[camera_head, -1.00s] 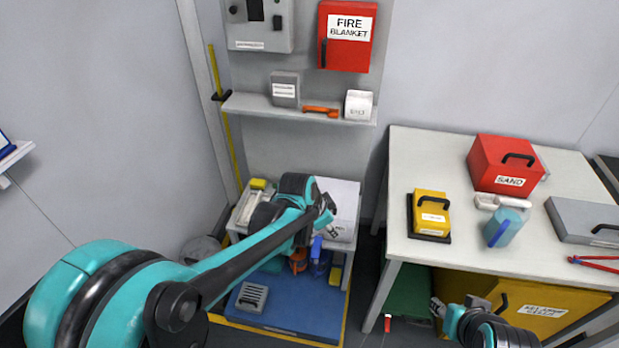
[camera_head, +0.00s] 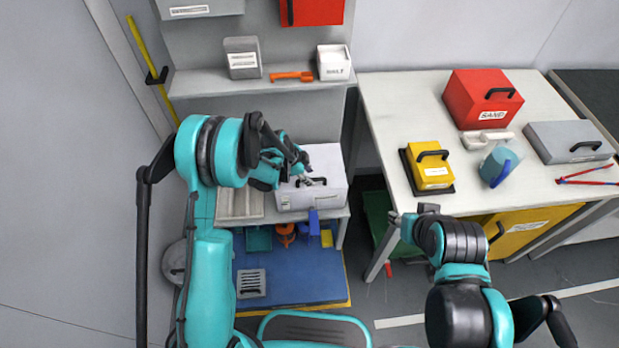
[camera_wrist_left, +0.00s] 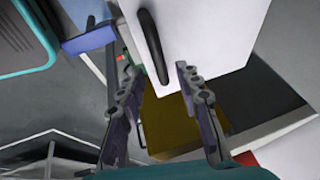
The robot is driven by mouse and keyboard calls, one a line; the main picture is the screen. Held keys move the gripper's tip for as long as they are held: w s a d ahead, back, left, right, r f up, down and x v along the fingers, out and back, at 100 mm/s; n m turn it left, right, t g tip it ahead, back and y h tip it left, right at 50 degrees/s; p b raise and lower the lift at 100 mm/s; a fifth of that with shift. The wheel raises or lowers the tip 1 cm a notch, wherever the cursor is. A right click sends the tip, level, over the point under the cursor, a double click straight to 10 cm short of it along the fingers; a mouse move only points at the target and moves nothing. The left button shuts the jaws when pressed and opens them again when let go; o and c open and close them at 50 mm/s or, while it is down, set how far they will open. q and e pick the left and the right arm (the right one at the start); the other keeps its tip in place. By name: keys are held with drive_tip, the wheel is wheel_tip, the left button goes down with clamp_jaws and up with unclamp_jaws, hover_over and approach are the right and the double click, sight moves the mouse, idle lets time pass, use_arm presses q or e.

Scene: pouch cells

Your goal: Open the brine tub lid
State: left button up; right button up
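A white box with a black handle (camera_head: 325,196), which looks like the brine tub, stands on a low grey stand; its label is too small to read. Its lid is down. My left gripper (camera_head: 306,176) is above the tub, close to the handle. In the left wrist view my left gripper (camera_wrist_left: 158,88) has its two fingers spread apart with nothing between them. The black handle (camera_wrist_left: 153,45) lies just beyond the fingertips, on the white tub (camera_wrist_left: 205,35). My right gripper (camera_head: 408,216) is by the front edge of the workbench; its fingers are too small to judge.
The workbench (camera_head: 385,110) on the right holds a yellow box (camera_head: 431,171), a red sand box (camera_head: 482,98), a teal container (camera_head: 499,167) and a grey case (camera_head: 568,142). A wall shelf (camera_head: 205,84) runs behind the tub. A blue mat (camera_head: 300,275) lies below the stand.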

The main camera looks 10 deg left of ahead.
use_arm(q)
drive_tip(key=shift+x, duration=1.1)
drive_tip(key=shift+c, duration=0.2)
clamp_jaws()
drive_tip(key=shift+r, duration=0.1)
